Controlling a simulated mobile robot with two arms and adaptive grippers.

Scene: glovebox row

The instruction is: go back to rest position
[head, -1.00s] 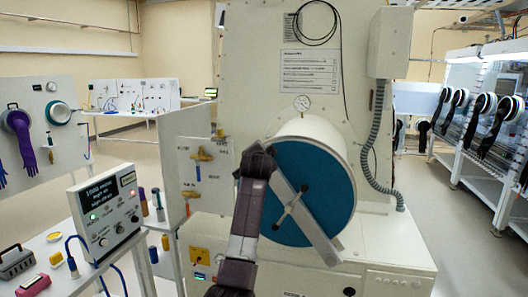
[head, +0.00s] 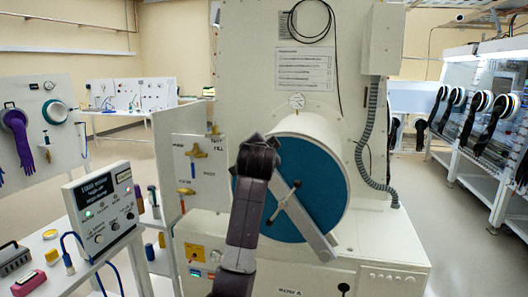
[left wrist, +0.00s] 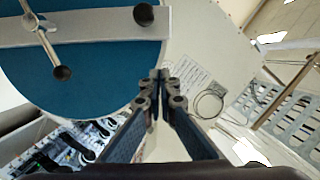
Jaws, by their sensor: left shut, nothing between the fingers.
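My left gripper (head: 258,142) is shut and empty. In the head view it overlaps the upper left edge of the blue round door (head: 318,178) of the white drum. The door carries a slanted grey bar (head: 305,222) and a small dark-knobbed handle (head: 284,203). In the left wrist view the closed fingertips (left wrist: 160,76) point past the door's edge, with the blue door (left wrist: 85,75) and the bar (left wrist: 98,27) at the upper left. The fingers appear apart from the bar and handle. My right gripper is in neither view.
A control box (head: 103,208) stands on a bench at the left. A valve panel (head: 199,168) is left of the drum. A grey hose (head: 366,160) runs down at the right. Open floor (head: 455,235) lies right of the machine.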

